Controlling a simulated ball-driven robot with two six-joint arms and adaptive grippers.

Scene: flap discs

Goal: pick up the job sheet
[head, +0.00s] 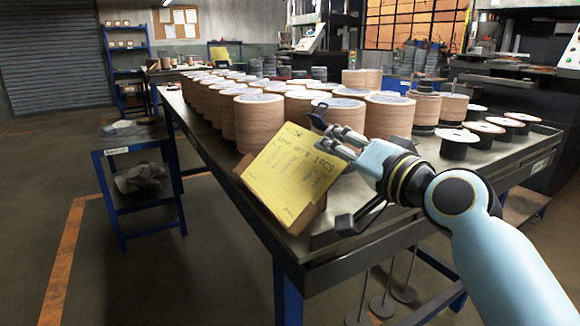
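The job sheet (293,174) is a yellow page with dark print. It lies tilted, facing me, against a brown cardboard-like support (309,217) at the near left corner of the long table. My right gripper (333,171) comes in from the right. Its fingers are spread apart, one dark tip above the sheet's upper right corner and the other below and right of the sheet. The sheet's right edge lies between them in the picture; I cannot tell whether they touch it. My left gripper is out of view.
The long table (230,165) carries rows of large brown spools (257,122) right behind the sheet. Dark, pale-topped spools (455,144) stand to the right. A small blue-framed table (130,144) stands at left, with open floor between.

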